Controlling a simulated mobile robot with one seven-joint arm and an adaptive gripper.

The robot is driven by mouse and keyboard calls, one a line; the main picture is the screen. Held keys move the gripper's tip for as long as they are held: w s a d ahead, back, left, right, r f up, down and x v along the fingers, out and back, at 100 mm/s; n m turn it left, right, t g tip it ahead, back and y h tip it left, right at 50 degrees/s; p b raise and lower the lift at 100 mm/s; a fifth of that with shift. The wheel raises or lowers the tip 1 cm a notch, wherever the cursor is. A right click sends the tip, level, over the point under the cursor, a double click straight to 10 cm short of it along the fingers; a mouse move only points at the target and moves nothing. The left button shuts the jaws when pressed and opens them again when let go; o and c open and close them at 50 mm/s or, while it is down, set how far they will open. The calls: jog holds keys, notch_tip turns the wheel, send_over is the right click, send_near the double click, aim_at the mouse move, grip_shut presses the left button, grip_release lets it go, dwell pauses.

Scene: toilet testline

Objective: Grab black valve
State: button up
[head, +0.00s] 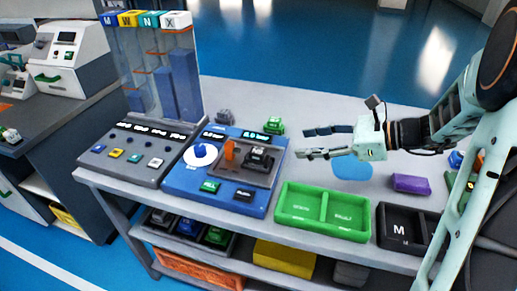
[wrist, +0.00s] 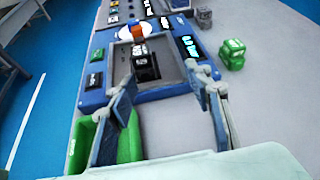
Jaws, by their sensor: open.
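A black valve (head: 259,158) with pale lettering sits in the grey recessed plate of the blue test station (head: 180,182). The wrist view shows the black valve (wrist: 146,67) upper centre, beyond the fingertips and nearer the left finger. My gripper (head: 303,142) is open and empty, reaching left over the table, with its fingertips to the right of the black valve and apart from it. In the wrist view, the two spread fingers of my gripper (wrist: 162,78) point towards the station.
An orange part (head: 230,149) and a white dial (head: 200,154) are beside the valve. A green valve (head: 274,126) and a grey one (head: 225,116) stand behind the station. A green tray (head: 322,232), a black tray marked M (head: 399,231) and a purple block (head: 411,184) lie to the right.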

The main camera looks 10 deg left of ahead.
aim_at(261, 151)
jog(key=shift+g+y, duration=0.3)
jog(key=shift+g, duration=0.5)
jog(key=a+f, duration=0.1)
jog(key=a, duration=0.1)
jog(key=s+a+f, duration=0.1)
jog(key=a, duration=0.2)
jog(key=a+f+b, duration=0.1)
jog(key=a, duration=0.2)
jog(key=shift+s+f, duration=0.1)
jog(key=shift+s, duration=0.1)
jog(key=x, duration=0.2)
jog(key=b+x, duration=0.1)
jog(key=x, duration=0.2)
jog(key=shift+w+a, duration=0.25)
jog(key=shift+r, duration=0.2)
jog(key=c, duration=1.2)
grip_shut()
jog(key=shift+r, duration=0.1)
